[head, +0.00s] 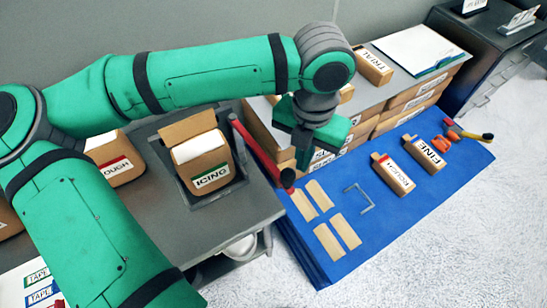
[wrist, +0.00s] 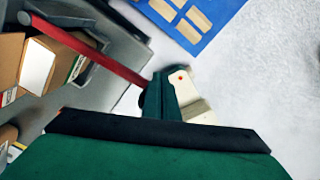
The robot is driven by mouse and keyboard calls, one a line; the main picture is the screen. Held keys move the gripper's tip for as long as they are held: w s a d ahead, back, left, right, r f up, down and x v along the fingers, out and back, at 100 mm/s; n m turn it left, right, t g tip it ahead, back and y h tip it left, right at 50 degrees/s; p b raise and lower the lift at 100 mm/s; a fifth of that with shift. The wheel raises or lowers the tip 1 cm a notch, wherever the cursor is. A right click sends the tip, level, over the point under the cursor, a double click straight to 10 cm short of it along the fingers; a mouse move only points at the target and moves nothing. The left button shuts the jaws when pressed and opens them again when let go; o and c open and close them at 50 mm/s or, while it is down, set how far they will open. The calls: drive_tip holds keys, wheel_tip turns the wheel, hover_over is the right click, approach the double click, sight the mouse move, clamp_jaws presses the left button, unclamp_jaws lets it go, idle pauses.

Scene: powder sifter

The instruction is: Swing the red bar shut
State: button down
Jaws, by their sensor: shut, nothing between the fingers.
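The red bar (head: 262,150) stands out from the corner of the grey holder, slanting toward the front right past the table's edge, away from the open front of the holder. My gripper (head: 304,160) points down just right of the bar's outer part. In the wrist view my gripper (wrist: 178,90) is shut and empty, close beside the bar's end; I cannot tell whether they touch.
The ICING box (head: 204,165) sits in the holder on the grey table (head: 262,208). A blue mat (head: 395,222) with flat tan pieces, DOUGH (head: 393,175) and FINE (head: 424,155) boxes lies to the right. Stacked boxes stand behind my gripper. The pale floor at front right is clear.

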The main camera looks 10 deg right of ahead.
drive_tip(key=shift+f, duration=1.05)
drive_tip(key=shift+a, duration=0.15)
